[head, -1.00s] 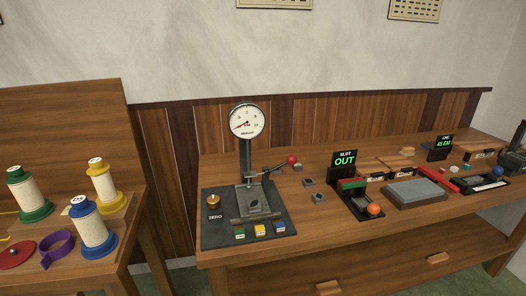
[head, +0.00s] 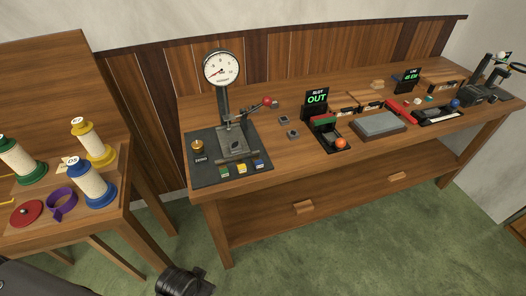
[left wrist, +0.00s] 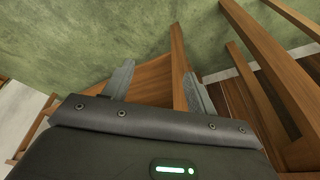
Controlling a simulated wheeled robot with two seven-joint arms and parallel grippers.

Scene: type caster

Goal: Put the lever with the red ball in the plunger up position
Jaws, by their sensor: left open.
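The lever with the red ball (head: 266,102) is on the dial-gauge stand (head: 233,140) at the left end of the long wooden bench. Its arm slants up to the right from the stand's column, with the ball at the outer end. My left gripper (left wrist: 160,88) is open and empty in the left wrist view, its two grey fingers spread over wooden furniture and green floor. It is well away from the lever, which does not show in that view. No right gripper shows in either view.
A round white gauge (head: 221,69) tops the stand. Coloured blocks (head: 241,167) lie at the base's front edge. A side table with spools (head: 91,186) stands left. Green floor (head: 330,240) is open in front.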

